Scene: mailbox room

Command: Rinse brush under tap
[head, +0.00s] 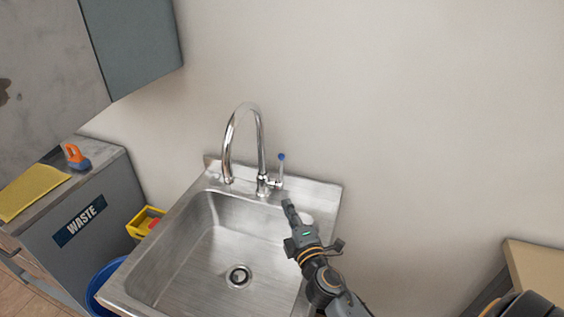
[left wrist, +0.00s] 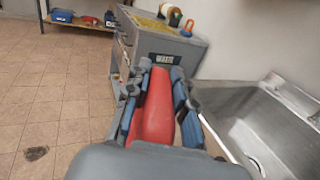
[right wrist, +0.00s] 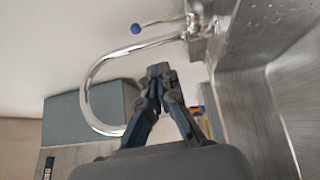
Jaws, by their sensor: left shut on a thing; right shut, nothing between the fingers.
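A chrome gooseneck tap (head: 262,150) rises at the back of a steel sink (head: 190,262), with a blue-tipped lever (head: 281,170) on its right. No water shows from its spout. My right gripper (head: 287,203) is shut and empty over the sink's back right, just in front of and below the lever. The right wrist view also shows its closed fingers (right wrist: 158,72) with the tap (right wrist: 95,85) beyond. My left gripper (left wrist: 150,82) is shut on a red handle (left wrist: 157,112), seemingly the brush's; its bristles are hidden. The sink (left wrist: 250,112) lies to its right.
A yellow crate (head: 140,231) and blue bin (head: 96,284) sit between. A wall cabinet (head: 135,45) hangs upper left. The basin is empty.

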